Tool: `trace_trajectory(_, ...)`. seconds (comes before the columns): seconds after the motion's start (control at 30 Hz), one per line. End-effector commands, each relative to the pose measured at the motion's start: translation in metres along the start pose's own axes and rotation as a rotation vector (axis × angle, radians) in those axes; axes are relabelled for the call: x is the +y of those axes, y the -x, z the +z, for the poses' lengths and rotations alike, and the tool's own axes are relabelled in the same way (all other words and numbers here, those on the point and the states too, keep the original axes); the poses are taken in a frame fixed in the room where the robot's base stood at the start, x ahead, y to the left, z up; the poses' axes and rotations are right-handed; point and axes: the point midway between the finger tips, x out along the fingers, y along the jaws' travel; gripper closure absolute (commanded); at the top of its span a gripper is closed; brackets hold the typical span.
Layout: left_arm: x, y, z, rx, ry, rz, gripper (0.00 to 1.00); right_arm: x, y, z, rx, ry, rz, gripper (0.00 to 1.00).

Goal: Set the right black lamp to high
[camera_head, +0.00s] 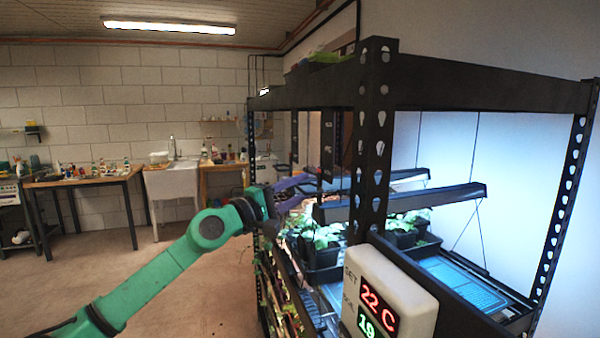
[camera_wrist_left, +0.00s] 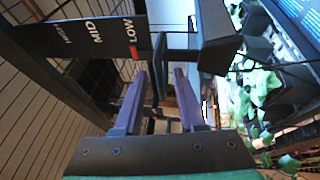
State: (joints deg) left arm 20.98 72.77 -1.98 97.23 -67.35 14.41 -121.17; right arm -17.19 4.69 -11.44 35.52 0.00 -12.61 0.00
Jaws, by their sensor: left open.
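Two black lamps hang in the rack: a nearer one (camera_head: 405,203) and a farther one (camera_head: 395,178); which is the right one I cannot tell for certain. In the left wrist view a black lamp end (camera_wrist_left: 215,38) shows beside a dark scale plate (camera_wrist_left: 95,38) marked HIGH, MID and LOW, with a red mark by LOW. My left gripper (camera_head: 296,190) is open at the rack's left end. In the left wrist view its purple fingers (camera_wrist_left: 161,78) point toward a black bar at the lamp's end, which appears between them; contact is unclear. My right gripper is out of view.
A black rack post (camera_head: 372,140) and a white display box (camera_head: 388,300) stand at the front. Potted seedlings (camera_head: 322,240) sit under the lamps. A sink (camera_head: 172,185) and wooden tables are at the back left. The floor left of the rack is clear.

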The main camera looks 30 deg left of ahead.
Motion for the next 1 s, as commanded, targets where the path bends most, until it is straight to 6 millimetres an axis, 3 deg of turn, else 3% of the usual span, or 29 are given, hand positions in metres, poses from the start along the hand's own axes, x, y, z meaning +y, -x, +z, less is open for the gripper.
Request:
trace_trajectory(0.23,-0.002,-0.0018,0.0008,-0.002,-0.001,-0.002,0.6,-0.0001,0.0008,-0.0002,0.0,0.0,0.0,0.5)
trace_trajectory(0.27,-0.002,-0.0018,0.0008,-0.002,-0.001,-0.002,0.64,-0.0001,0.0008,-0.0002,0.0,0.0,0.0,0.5)
trace_trajectory(0.3,-0.002,-0.0017,0.0008,-0.002,-0.001,-0.002,0.79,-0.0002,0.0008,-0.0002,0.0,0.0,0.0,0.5)
trace_trajectory(0.37,-0.0019,-0.0017,0.0008,-0.002,-0.001,-0.002,1.0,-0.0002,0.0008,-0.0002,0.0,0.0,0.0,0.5)
trace_trajectory(1.0,-0.0022,-0.0016,0.0009,-0.002,0.0,-0.003,1.0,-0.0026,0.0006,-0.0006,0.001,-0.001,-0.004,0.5)
